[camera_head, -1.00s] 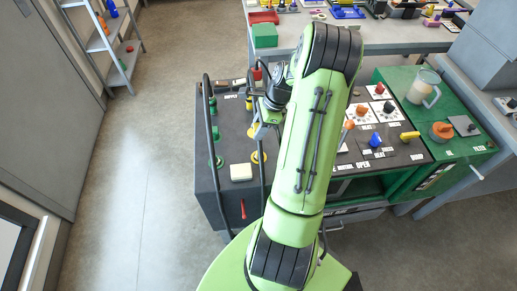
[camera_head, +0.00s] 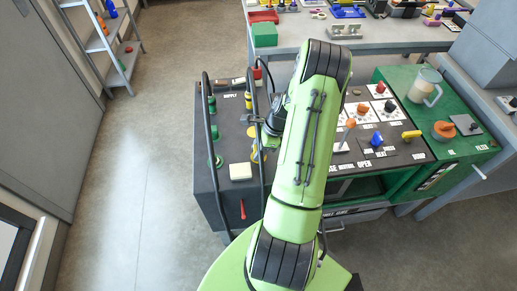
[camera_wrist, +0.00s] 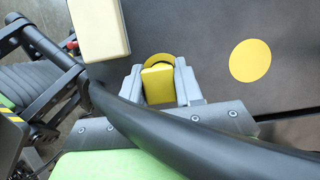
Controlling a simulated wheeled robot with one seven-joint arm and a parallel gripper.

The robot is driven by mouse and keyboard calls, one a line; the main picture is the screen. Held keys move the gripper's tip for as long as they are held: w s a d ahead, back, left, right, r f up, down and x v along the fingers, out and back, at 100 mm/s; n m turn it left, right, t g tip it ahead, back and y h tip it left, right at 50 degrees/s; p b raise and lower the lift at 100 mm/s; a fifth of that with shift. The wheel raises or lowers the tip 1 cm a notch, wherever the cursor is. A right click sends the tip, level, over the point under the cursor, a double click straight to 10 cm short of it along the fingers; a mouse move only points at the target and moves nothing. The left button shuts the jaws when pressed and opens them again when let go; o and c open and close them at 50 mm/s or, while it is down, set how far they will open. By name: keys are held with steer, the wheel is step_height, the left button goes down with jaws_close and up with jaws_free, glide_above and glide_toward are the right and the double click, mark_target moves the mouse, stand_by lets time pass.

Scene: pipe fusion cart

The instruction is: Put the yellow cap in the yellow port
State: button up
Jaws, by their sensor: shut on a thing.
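My gripper (camera_wrist: 160,88) is shut on the yellow cap (camera_wrist: 158,86), whose blocky yellow top shows between the two grey fingers in the wrist view. Just beyond the cap, a yellow rim with a dark inside (camera_wrist: 157,59) shows partly, which looks like the yellow port. The cap hides the rest of it, and I cannot tell whether the cap touches it or is in it. In the head view, yellow (camera_head: 257,156) shows on the dark cart top beside my gripper, partly hidden by a black hose and my arm.
A black hose (camera_wrist: 150,118) crosses close in front of the fingers in the wrist view. A cream block (camera_wrist: 98,28) lies beside the gripper, and a flat yellow disc (camera_wrist: 250,60) is to the right. Green fittings (camera_head: 215,160) stand left on the cart top (camera_head: 228,140).

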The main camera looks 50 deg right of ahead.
steer(key=o, duration=1)
steer(key=shift+f, duration=0.1)
